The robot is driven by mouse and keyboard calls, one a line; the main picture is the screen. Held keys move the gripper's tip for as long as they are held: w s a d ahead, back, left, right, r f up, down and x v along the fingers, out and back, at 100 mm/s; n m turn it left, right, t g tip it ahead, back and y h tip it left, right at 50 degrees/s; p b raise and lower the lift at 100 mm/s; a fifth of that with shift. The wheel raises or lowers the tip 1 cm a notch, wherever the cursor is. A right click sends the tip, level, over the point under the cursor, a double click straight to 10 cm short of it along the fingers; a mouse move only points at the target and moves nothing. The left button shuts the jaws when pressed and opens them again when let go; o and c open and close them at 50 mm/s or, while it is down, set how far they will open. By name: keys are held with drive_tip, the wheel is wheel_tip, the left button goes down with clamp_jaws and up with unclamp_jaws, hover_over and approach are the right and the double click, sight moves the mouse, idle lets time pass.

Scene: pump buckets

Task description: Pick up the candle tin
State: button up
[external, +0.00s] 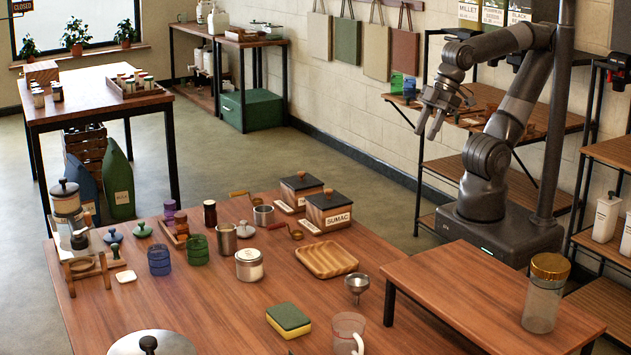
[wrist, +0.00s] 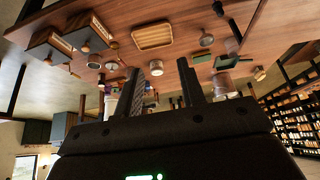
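The candle tin (external: 249,265) looks to be the short round container with a pale body and silver lid, standing upright on the large wooden table. In the wrist view a small pale round thing, likely the same tin (wrist: 156,68), shows beyond the gap between my fingers. My gripper (external: 429,131) is raised at the back right, well away from the tin and above the table's height. Its two fingers are apart with nothing between them, and the wrist view (wrist: 160,92) also shows them spread.
A wooden tray (external: 327,260), a funnel (external: 357,287), a sponge (external: 289,320) and a steel cup (external: 226,241) stand around the tin. Two labelled boxes (external: 328,211) are behind. A side table (external: 470,300) with a gold-lidded jar (external: 545,292) is at the right.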

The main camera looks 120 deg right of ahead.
drive_tip(key=o, duration=1.2)
drive_tip(key=shift+c, duration=0.2)
drive_tip(key=g, duration=0.1)
hover_over(252, 253)
drive_tip(key=s, duration=0.4)
wheel_tip(252, 253, down, 20)
drive_tip(key=x, duration=0.5)
drive_tip(key=shift+w+d+f, duration=0.25)
drive_tip(key=shift+w+d, duration=0.05)
drive_tip(key=shift+w, duration=0.1)
drive_tip(key=shift+a+x, duration=0.2)
drive_tip(key=shift+x, duration=1.15)
drive_tip(key=shift+a+x, duration=0.15)
drive_tip(key=shift+x, duration=1.2)
